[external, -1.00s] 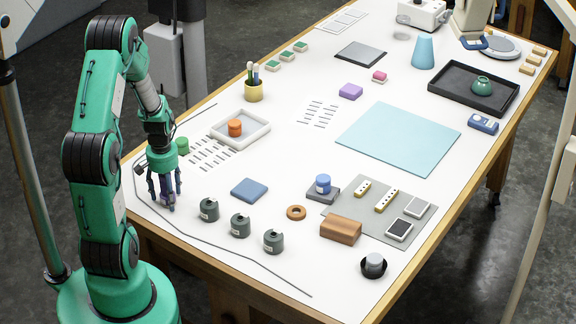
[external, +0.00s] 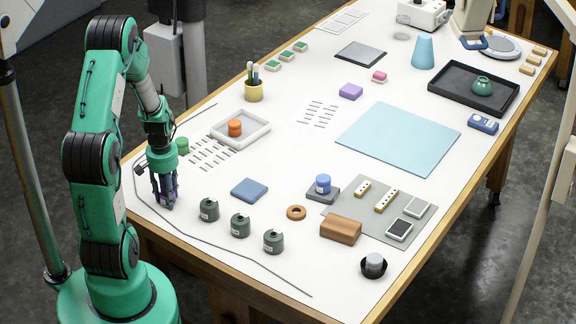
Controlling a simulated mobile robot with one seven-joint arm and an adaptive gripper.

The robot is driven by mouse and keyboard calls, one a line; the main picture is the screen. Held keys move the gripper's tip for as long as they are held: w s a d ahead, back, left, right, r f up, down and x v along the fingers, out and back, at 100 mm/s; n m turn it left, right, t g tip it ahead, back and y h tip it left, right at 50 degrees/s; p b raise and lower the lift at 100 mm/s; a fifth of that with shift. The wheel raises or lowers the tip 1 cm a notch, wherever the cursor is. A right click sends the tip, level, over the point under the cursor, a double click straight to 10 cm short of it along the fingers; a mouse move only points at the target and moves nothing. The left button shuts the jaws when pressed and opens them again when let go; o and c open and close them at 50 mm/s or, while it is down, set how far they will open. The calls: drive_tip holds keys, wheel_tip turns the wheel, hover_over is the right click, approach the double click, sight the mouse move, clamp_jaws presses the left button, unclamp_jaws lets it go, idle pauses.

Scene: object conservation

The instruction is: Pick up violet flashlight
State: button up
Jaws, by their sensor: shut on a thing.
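My gripper (external: 164,190) points down at the near left end of the white table. Its fingers are shut on the violet flashlight (external: 166,194), a small dark violet shape that shows only in part between them. The fingers hide most of the flashlight. I cannot tell whether its lower end touches the table.
A thin grey cable (external: 222,256) runs along the near edge. Right of my gripper are several dark grey canisters (external: 209,210) and a blue block (external: 249,190).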

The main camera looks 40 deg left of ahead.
drive_tip(key=shift+r, duration=0.1)
drive_tip(key=shift+r, duration=0.45)
drive_tip(key=r, duration=0.2)
drive_tip(key=shift+s+d+r, duration=0.1)
drive_tip(key=shift+s+r, duration=0.1)
drive_tip(key=shift+r, duration=0.1)
drive_tip(key=s+d, duration=0.3)
drive_tip(key=s, duration=0.4)
drive_tip(key=s+d+r, duration=0.1)
drive_tip(key=s+d, duration=0.3)
drive_tip(key=s, duration=0.3)
drive_tip(key=shift+r, duration=0.15)
